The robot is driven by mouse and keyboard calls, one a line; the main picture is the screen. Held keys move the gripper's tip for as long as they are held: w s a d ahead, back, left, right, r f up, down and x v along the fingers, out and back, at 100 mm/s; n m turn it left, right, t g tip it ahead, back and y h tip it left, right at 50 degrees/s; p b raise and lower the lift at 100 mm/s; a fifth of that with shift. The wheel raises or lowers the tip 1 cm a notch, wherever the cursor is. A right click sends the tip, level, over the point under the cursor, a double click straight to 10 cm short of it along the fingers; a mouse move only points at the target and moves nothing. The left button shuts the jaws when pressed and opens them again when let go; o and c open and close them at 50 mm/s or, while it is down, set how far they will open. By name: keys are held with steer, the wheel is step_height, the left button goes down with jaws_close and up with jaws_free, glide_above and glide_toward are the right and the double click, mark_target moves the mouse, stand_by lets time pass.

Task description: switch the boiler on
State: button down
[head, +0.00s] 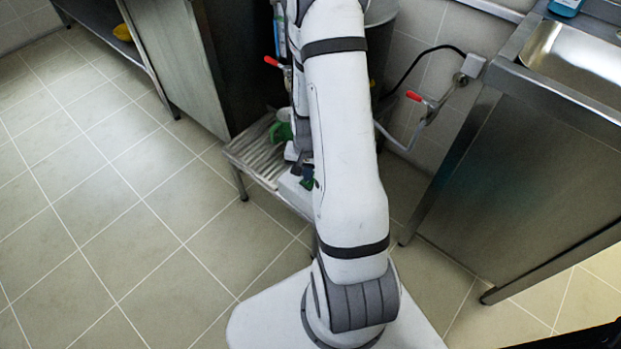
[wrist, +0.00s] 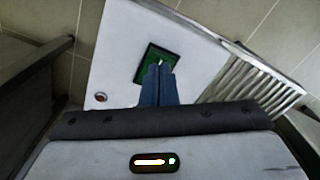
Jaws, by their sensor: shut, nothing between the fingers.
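In the wrist view a white box (wrist: 118,62) carries a dark green switch plate (wrist: 150,52) and a small round red lamp (wrist: 100,97). I cannot tell whether the lamp is lit. My gripper (wrist: 160,68) is shut and empty, its blue fingertips over the plate. They hide part of it, including most of any switch there; I cannot tell if they touch it. In the head view the white box (head: 296,192) shows low down beside my arm, partly hidden. A grey cylinder (head: 381,55), perhaps the boiler, stands behind my arm.
A slatted metal rack (head: 258,150) holds a green item (head: 281,133) beside the box. Red-handled valves stand left (head: 273,62) and right (head: 415,97) of my arm. A steel sink unit (head: 530,160) is on the right. The tiled floor at left is clear.

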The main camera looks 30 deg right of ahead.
steer(key=shift+f+b, duration=0.75)
steer(key=shift+f, duration=0.2)
stand_by(0.6)
steer(key=shift+r, duration=0.2)
steer(key=shift+r+p, duration=2.75)
steer(key=shift+r, duration=0.65)
